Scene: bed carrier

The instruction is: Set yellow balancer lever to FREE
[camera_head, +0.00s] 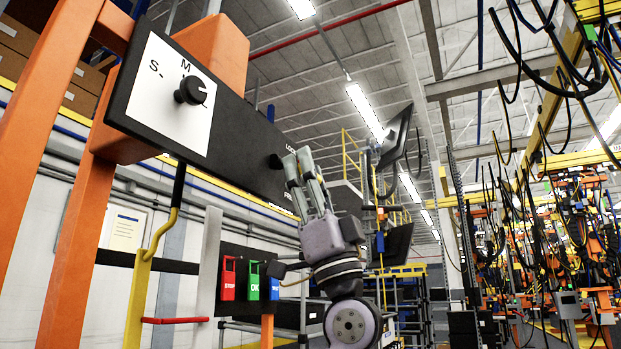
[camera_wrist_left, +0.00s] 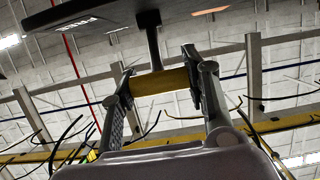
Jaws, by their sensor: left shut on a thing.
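The yellow lever handle (camera_wrist_left: 160,82) shows in the left wrist view, on a dark stem rising to a black panel (camera_wrist_left: 95,14). My left gripper (camera_wrist_left: 157,70) has its fingers on either side of the yellow handle and is shut on it. In the head view, the left gripper (camera_head: 298,156) is at the right part of the black panel (camera_head: 238,140). It hides the yellow handle and part of the white lettering, of which the start of "LOCK" shows above. I cannot tell the lever's exact setting. My right gripper is not in view.
A black knob (camera_head: 190,91) sits on a white S/M dial plate (camera_head: 158,98) at the panel's left. Orange posts (camera_head: 78,215) stand at left.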

